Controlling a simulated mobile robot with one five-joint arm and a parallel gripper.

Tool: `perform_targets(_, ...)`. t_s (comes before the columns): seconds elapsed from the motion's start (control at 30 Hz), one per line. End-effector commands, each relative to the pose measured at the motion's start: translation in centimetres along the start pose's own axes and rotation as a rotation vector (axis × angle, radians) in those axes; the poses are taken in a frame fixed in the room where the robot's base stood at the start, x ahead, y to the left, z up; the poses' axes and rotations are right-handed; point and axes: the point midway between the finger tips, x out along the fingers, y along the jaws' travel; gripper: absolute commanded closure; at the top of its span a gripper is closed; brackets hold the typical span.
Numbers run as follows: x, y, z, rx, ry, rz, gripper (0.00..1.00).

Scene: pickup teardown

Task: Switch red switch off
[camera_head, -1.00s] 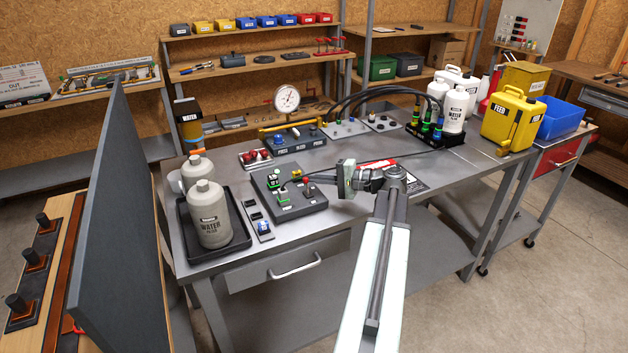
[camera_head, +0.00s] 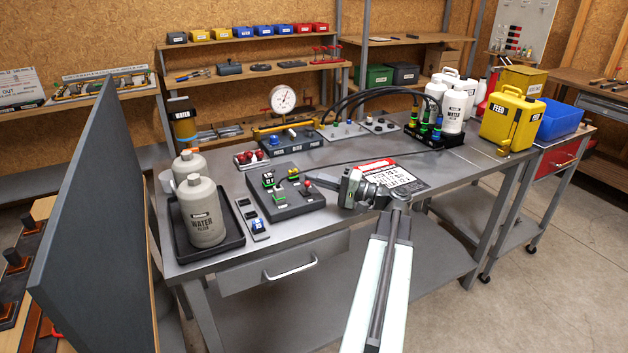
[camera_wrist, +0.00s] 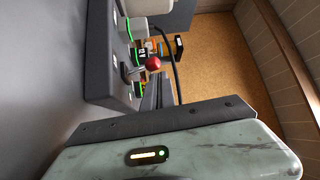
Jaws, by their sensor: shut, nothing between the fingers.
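The red switch (camera_head: 307,183) is a small lever with a red ball knob on the right side of a dark control box (camera_head: 290,207) on the metal bench. The red knob also shows in the wrist view (camera_wrist: 153,63), near the box's edge beside green-lit parts. My gripper (camera_head: 346,188) is just right of the box, apart from the red knob. It is shut and empty. Its pale green body fills the bottom of the wrist view and its fingertips are hard to make out there.
A switch strip (camera_head: 253,220) and a black tray (camera_head: 231,250) with grey bottles stand left of the box. A gauge unit (camera_head: 290,138) and hoses are behind. A red and white sign (camera_head: 385,172) lies behind my gripper. The bench front right of the box is clear.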

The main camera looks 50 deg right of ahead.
Motion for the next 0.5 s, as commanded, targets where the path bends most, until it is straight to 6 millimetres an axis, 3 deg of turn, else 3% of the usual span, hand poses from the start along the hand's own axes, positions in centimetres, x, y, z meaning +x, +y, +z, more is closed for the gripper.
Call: perform_targets(0.5,-7.4,0.1,-0.1,0.0,0.002,0.0,1.0)
